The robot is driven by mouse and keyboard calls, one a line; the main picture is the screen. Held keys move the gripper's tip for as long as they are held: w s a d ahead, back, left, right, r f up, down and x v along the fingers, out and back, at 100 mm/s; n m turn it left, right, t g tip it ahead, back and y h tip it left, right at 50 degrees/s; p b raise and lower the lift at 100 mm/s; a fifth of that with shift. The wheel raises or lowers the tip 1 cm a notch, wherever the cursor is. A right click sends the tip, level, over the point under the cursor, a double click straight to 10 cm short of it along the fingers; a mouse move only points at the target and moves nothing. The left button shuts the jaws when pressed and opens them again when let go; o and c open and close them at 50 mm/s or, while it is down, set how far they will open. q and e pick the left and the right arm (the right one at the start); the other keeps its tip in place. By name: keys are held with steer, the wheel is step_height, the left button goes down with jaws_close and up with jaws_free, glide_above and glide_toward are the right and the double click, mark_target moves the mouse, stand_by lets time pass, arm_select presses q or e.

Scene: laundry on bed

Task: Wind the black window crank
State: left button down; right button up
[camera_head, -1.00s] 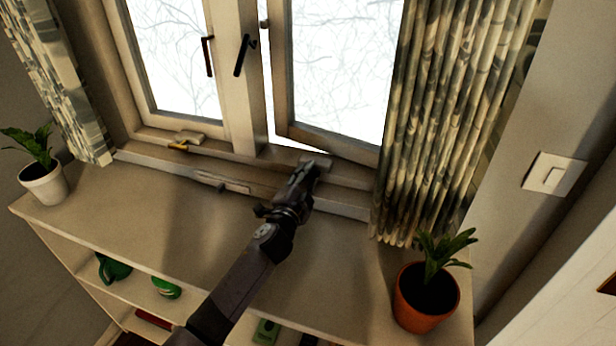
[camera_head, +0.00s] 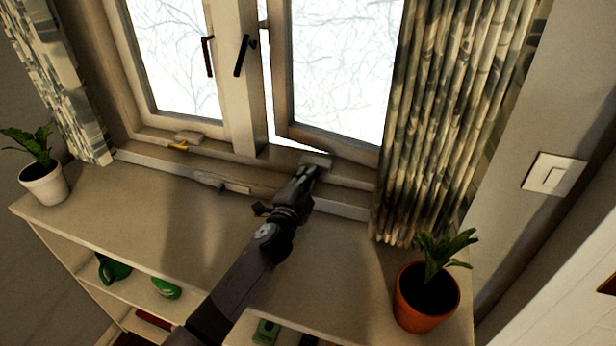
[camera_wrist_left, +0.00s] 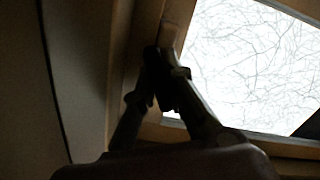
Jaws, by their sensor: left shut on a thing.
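My left gripper (camera_head: 309,172) is at the sill below the right window pane (camera_head: 333,65), which stands slightly open. Its fingers are shut on a small dark thing at the window operator (camera_head: 318,159), where the black crank sits. The crank itself is mostly hidden by the fingers and cannot be made out clearly. In the left wrist view the gripper's dark fingers (camera_wrist_left: 158,62) come together against the wooden frame, beside the bright glass. My right gripper is not in view.
Two dark handles are on the frames. A white-potted plant (camera_head: 45,183) stands left, an orange-potted plant (camera_head: 427,298) right. A patterned curtain (camera_head: 440,120) hangs close right of the gripper. The shelf top is largely clear.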

arm_select(q)
steer(key=m, duration=0.8)
steer(key=shift+m+p, duration=0.3)
steer(key=m+p, duration=0.1)
steer(key=m, duration=0.3)
steer(key=shift+m, duration=0.3)
steer(key=m+p, duration=0.1)
steer(key=m, duration=0.3)
steer(key=shift+m, duration=0.3)
steer(key=m+p, duration=0.1)
steer(key=m, duration=0.2)
steer(key=shift+m, duration=0.3)
steer(key=m+p, duration=0.2)
steer(key=m, duration=0.2)
steer(key=shift+a, duration=0.1)
steer(key=m+p, duration=0.2)
steer(key=m, duration=0.3)
steer(key=shift+m, duration=0.4)
steer(key=shift+f+m+p, duration=0.1)
steer(key=shift+m+p, duration=0.65)
steer(key=shift+m, duration=1.15)
